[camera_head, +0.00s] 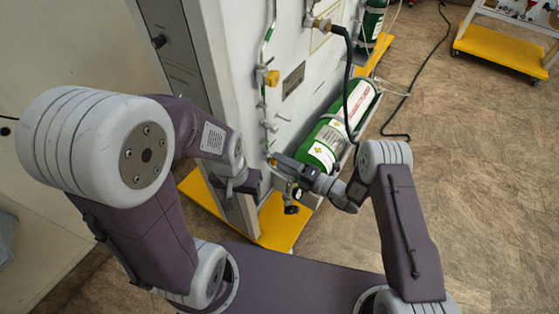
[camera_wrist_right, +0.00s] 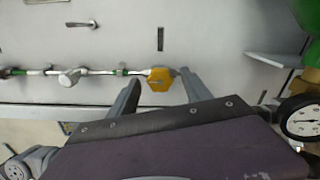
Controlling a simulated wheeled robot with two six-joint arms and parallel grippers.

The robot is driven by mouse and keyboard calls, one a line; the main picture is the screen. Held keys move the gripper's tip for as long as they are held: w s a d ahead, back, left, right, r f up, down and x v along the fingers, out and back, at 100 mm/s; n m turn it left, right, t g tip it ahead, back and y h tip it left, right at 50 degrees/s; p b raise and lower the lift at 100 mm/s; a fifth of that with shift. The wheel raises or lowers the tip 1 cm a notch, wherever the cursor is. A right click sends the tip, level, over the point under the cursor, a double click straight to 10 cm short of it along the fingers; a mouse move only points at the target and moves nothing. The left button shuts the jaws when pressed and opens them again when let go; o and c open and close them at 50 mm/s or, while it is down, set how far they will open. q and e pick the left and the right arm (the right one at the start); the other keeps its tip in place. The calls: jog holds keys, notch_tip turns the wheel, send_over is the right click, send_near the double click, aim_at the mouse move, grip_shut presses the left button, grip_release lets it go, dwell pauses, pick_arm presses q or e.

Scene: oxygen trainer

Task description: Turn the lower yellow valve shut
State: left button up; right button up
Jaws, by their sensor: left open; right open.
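In the right wrist view a yellow hexagonal valve knob (camera_wrist_right: 160,80) sits at the right end of a thin pipe (camera_wrist_right: 105,72) on the light panel. My right gripper (camera_wrist_right: 160,87) is open, with one fingertip on each side of this knob; I cannot tell whether either touches it. In the head view my right gripper (camera_head: 276,164) is at the lower part of the panel's pipe and hides the lower knob. The upper yellow valve (camera_head: 271,77) shows higher on the same panel. My left gripper (camera_head: 249,183) is open and empty, just left of the right one, near the panel's edge.
A green and white cylinder (camera_head: 324,143) lies tilted beside the panel, with a black hose (camera_head: 349,85) in front. A round gauge (camera_wrist_right: 305,121) is at the right wrist view's lower right. A yellow base (camera_head: 285,226) juts out below.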

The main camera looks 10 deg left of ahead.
jog(key=v, duration=0.7)
jog(key=shift+d+p, duration=0.35)
jog(key=shift+s, duration=0.1)
